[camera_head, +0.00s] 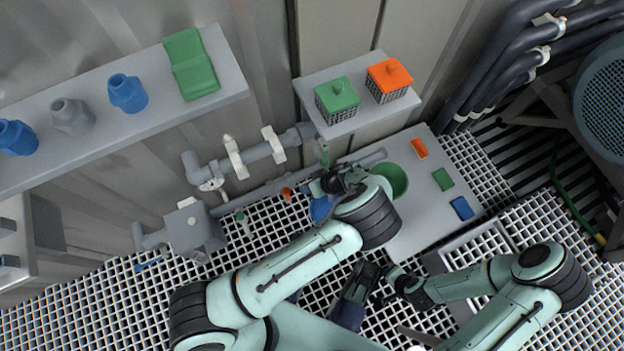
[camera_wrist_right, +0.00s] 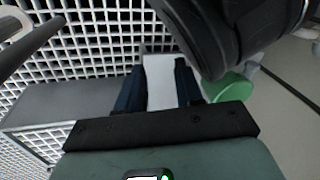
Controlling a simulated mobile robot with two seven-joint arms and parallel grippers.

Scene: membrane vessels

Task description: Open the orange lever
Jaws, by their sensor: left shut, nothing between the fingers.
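A small orange lever (camera_head: 287,194) sits on the lower pipe beside the wall in the head view, just left of my left gripper. My left gripper (camera_head: 318,187) is shut and empty near the pipe. Its arm partly hides that area, and I cannot tell whether the gripper touches anything. My right gripper (camera_head: 365,278) hangs low over the grated floor, away from the lever. In the right wrist view its two dark fingers (camera_wrist_right: 160,88) stand apart, with a pale surface showing between them. The orange lever is not visible there.
A green handle (camera_head: 323,153) and a blue part (camera_head: 320,209) are close to my left gripper. A grey bench (camera_head: 415,225) holds a green bowl (camera_head: 392,179) and small coloured blocks. A shelf (camera_head: 160,125) with blue and grey vessels juts out at upper left.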

